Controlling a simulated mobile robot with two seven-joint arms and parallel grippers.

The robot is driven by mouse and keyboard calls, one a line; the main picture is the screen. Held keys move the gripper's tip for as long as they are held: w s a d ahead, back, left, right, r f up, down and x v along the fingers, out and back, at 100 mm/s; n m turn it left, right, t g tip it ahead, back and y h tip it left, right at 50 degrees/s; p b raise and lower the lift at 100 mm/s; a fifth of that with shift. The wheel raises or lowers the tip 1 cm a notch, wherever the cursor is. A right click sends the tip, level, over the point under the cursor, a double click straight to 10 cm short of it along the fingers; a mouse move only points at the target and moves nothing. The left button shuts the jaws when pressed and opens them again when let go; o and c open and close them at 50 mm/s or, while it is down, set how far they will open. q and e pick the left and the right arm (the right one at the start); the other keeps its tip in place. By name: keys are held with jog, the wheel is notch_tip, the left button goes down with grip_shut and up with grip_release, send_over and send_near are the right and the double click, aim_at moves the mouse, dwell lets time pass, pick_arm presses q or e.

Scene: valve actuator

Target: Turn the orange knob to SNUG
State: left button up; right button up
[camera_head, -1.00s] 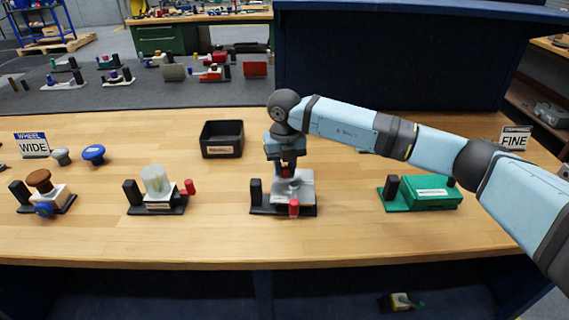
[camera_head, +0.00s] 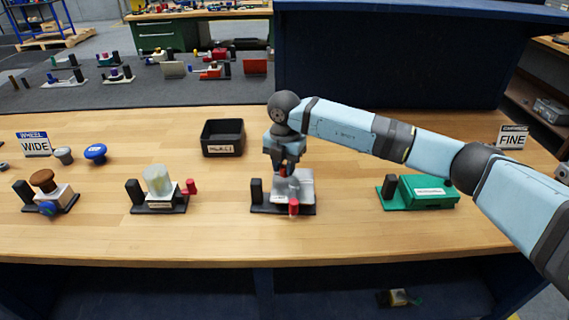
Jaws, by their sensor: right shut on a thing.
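The grey valve unit (camera_head: 305,188) sits on a black base in the middle of the wooden bench, with a black post at its left and a red handle (camera_head: 294,208) at its front. My right gripper (camera_head: 285,170) points down over this unit and is shut at its top. A small orange-red patch shows between the fingers, which fits the orange knob (camera_head: 283,171), mostly hidden by the fingers. Any SNUG marking is too small or hidden to read. My left gripper is not in view.
A unit with a pale cylinder (camera_head: 159,181) stands to the left, and one with a brown knob (camera_head: 42,179) farther left. A green box unit (camera_head: 428,192) stands to the right. A black bin (camera_head: 222,138) is behind. The bench front is clear.

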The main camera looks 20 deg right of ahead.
aim_at(284, 167)
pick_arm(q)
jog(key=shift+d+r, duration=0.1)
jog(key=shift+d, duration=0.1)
pick_arm(e)
jog(key=o, duration=0.9)
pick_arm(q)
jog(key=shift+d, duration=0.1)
pick_arm(e)
jog(key=shift+o, duration=0.2)
jog(key=shift+r, duration=0.1)
jog(key=shift+r, duration=0.35)
notch_tip(284, 167, up, 13)
